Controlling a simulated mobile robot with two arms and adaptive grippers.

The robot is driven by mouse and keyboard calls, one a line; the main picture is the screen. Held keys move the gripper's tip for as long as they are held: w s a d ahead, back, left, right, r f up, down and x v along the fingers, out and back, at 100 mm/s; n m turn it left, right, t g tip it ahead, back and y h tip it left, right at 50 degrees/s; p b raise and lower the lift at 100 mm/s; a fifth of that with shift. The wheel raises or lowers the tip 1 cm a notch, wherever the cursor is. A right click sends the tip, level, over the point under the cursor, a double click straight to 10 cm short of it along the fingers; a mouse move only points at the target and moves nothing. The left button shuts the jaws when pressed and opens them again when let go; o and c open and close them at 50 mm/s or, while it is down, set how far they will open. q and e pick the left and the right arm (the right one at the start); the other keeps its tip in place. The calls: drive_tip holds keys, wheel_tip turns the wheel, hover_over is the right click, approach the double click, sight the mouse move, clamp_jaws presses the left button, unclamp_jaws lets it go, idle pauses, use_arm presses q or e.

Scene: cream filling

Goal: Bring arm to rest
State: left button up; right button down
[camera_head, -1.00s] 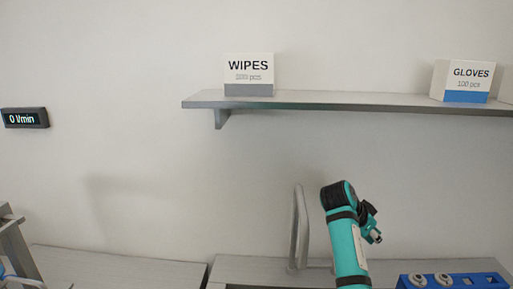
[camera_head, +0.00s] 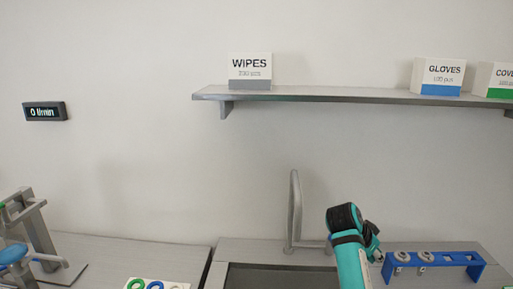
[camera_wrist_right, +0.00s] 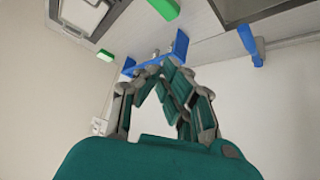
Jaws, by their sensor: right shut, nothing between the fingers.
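My right arm, teal with black joints, rises from the bottom edge right of the middle in the head view. Its right gripper (camera_head: 372,240) shows only in small part behind the black joint. In the right wrist view the right gripper (camera_wrist_right: 158,74) has its fingers drawn together at the tips, with nothing between them. My left arm and left gripper are not in view.
A blue rack (camera_head: 445,259) stands right of my arm, near it. A faucet (camera_head: 294,212) rises behind a sink (camera_head: 270,279). A shelf (camera_head: 340,95) holds boxes. A grey device (camera_head: 38,235) stands left. The counter (camera_head: 140,255) has free room.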

drive_tip(key=s+a+f+n+y, duration=0.25)
drive_tip(key=s+f+n, duration=0.35)
drive_tip(key=s+f, duration=0.95)
drive_tip(key=s+a+f+n+y, duration=0.1)
drive_tip(key=s+a+n+y, duration=0.25)
drive_tip(key=s, duration=0.75)
drive_tip(key=s+a+n+y, duration=0.2)
drive_tip(key=s+a+n, duration=0.3)
drive_tip(key=s, duration=0.7)
wheel_tip(320, 180, down, 35)
drive_tip(key=s+g+b, duration=0.1)
drive_tip(key=s+b, duration=0.1)
drive_tip(key=b, duration=0.5)
use_arm(q)
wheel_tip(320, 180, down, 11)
drive_tip(key=b, duration=0.4)
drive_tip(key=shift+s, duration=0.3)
use_arm(e)
drive_tip(key=s+d+f+g, duration=0.1)
drive_tip(key=s+d+f, duration=0.1)
drive_tip(key=s+f, duration=1.4)
wheel_tip(320, 180, down, 2)
drive_tip(key=shift+d+f+h, duration=0.1)
drive_tip(key=shift+d+h, duration=0.2)
drive_tip(key=shift+d, duration=0.1)
